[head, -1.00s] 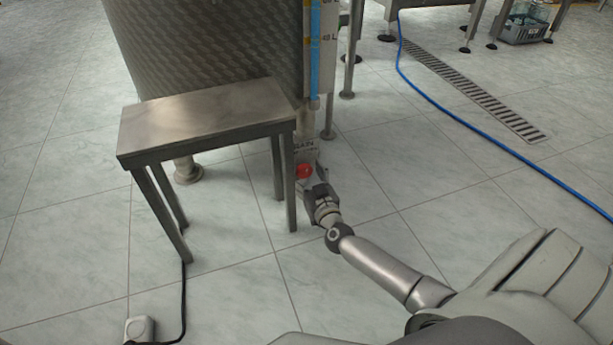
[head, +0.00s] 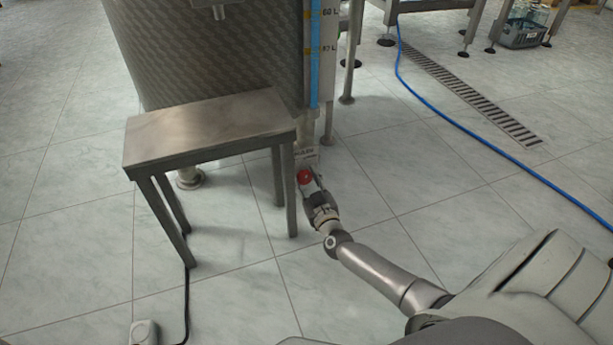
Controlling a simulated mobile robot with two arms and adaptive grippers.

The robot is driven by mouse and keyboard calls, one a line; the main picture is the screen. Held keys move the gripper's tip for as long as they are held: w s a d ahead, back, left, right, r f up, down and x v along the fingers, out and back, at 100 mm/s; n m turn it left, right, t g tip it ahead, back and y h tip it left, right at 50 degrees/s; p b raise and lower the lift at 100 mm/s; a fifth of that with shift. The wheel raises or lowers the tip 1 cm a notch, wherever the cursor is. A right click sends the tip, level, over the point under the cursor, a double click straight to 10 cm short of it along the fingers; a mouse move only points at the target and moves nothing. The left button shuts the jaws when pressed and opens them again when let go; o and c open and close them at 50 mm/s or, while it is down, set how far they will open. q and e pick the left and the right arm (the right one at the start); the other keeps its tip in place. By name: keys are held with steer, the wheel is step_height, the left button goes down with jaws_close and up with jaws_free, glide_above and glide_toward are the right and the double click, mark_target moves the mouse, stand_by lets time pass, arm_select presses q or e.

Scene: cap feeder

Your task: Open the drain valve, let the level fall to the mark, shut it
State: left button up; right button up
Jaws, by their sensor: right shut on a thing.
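The steel tank (head: 215,60) stands at the top centre. Its level gauge (head: 315,55) is a blue column on a white scale with litre marks, one reading 60 L. The drain valve's red handle (head: 304,177) sits low below the gauge, near a small drain label (head: 305,156). My right gripper (head: 310,183) is at the red handle and shut on it; the fingers partly hide the valve body. The blue column runs up past the top edge of the picture, so its upper end is not in view. My left gripper is not in view.
A steel step stool (head: 205,128) stands left of the valve, close to my right gripper. A floor drain grate (head: 470,95) and a blue hose (head: 480,130) lie to the right. A grey crate (head: 525,33) is at the top right. Open tiled floor lies between.

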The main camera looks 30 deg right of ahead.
steer(key=n+p, duration=0.4)
steer(key=p, duration=0.1)
steer(key=shift+a+r, duration=0.15)
steer(key=shift+r, duration=0.05)
steer(key=n+p, duration=0.1)
steer(key=n, duration=0.2)
steer(key=shift+f+p, duration=0.1)
steer(key=shift+p, duration=0.25)
steer(key=shift+f+n+p, duration=0.2)
steer(key=shift+n+p, duration=0.4)
steer(key=shift+n, duration=1.4)
steer(key=o, duration=0.9)
steer(key=shift+o, duration=0.7)
